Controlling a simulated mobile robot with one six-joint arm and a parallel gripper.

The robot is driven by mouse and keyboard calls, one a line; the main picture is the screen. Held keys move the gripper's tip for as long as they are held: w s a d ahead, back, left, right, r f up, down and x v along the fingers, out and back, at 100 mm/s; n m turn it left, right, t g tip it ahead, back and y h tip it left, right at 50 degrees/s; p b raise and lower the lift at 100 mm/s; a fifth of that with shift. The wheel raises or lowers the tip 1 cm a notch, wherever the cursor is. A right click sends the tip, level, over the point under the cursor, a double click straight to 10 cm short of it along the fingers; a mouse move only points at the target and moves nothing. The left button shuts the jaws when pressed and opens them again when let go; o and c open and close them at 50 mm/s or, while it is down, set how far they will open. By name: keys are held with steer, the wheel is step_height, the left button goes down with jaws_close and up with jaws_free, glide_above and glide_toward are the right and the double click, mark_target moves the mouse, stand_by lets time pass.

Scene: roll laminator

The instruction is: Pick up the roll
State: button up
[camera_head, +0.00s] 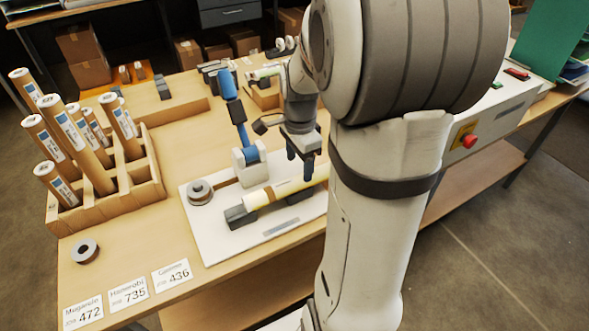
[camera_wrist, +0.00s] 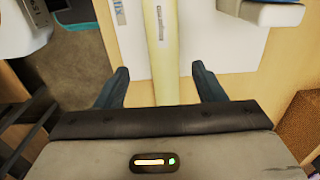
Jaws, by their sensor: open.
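A pale yellow roll (camera_head: 300,183) with a brown band near its left end lies in dark grey cradles (camera_head: 240,216) on a white board (camera_head: 225,243). In the wrist view the roll (camera_wrist: 165,55) runs up the picture, with a small printed label. My gripper (camera_head: 299,165) is above the roll in the head view, fingers pointing down. In the wrist view my gripper's two dark fingers (camera_wrist: 160,84) are apart, one on each side of the roll, with nothing held. I cannot tell how high the fingertips are above the board. My arm hides the roll's right end in the head view.
A blue-handled stand (camera_head: 239,127) rises close behind the roll, with a grey tape reel (camera_head: 200,191) beside it. A wooden rack (camera_head: 148,190) holds several brown tubes at left. Number cards (camera_head: 128,293) lie at the front-left edge. A white machine (camera_head: 480,125) with a red button stands at right.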

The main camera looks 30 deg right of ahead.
mark_target(299, 177)
steer(key=f, duration=0.4)
steer(key=f+p, duration=0.1)
steer(key=f, duration=0.1)
steer(key=shift+w+d+f, duration=0.25)
steer(key=shift+c, duration=0.4)
steer(key=c, duration=1.1)
steer(key=shift+r, duration=0.1)
